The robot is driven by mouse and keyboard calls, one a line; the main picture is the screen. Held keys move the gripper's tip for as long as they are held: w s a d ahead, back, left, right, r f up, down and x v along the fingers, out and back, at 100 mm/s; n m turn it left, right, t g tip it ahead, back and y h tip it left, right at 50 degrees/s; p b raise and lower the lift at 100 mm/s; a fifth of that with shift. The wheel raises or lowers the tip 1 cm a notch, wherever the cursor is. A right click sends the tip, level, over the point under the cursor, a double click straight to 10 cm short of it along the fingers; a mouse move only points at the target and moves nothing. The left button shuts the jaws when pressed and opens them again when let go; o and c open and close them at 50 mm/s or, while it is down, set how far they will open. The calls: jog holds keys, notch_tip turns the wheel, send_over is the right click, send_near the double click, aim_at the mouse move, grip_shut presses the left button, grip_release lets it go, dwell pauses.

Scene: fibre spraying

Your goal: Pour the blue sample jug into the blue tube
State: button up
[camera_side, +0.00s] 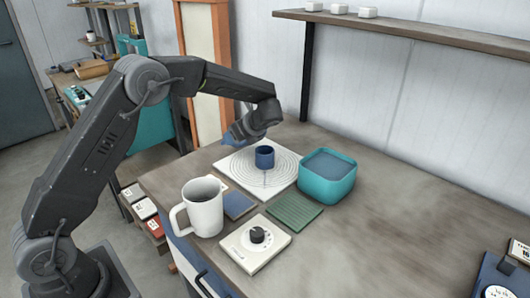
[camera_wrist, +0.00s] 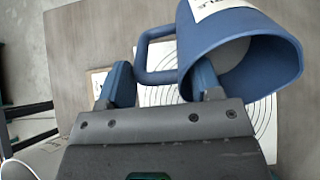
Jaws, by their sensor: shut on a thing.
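The blue sample jug (camera_wrist: 208,48) fills the upper right of the wrist view, its wide mouth toward the lower right and a white label on its side. In the side view my gripper (camera_side: 238,134) is above the back left part of the white board, and the jug is mostly hidden there. I cannot tell its tilt. A short dark blue cylinder, seemingly the blue tube (camera_side: 264,158), stands upright on the board, just right of and below my gripper.
The white board (camera_side: 262,181) has concentric rings. A teal tub (camera_side: 327,189) of blue material stands to its right. A white jug (camera_side: 204,212), a dial box (camera_side: 257,246), a blue pad (camera_side: 237,205) and a green pad (camera_side: 295,211) lie nearer. The table's right middle is clear.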

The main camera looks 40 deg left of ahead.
jog(key=shift+d+y, duration=0.15)
jog(key=shift+y, duration=0.35)
dwell(0.4)
jog(key=shift+d+r+y+p, duration=0.25)
jog(key=shift+y+p, duration=0.2)
jog(key=shift+y, duration=0.4)
jog(key=shift+d+r+y+p, duration=0.15)
jog(key=shift+d+y+p, duration=0.2)
jog(key=shift+y, duration=0.5)
dwell(1.5)
jog(key=shift+d+r+y, duration=0.15)
jog(key=shift+d+y, duration=0.4)
jog(key=shift+y, duration=0.35)
dwell(0.8)
jog(key=shift+d+r+y+p, duration=0.15)
jog(key=shift+d+y+p, duration=0.2)
jog(key=shift+y, duration=0.55)
dwell(1.3)
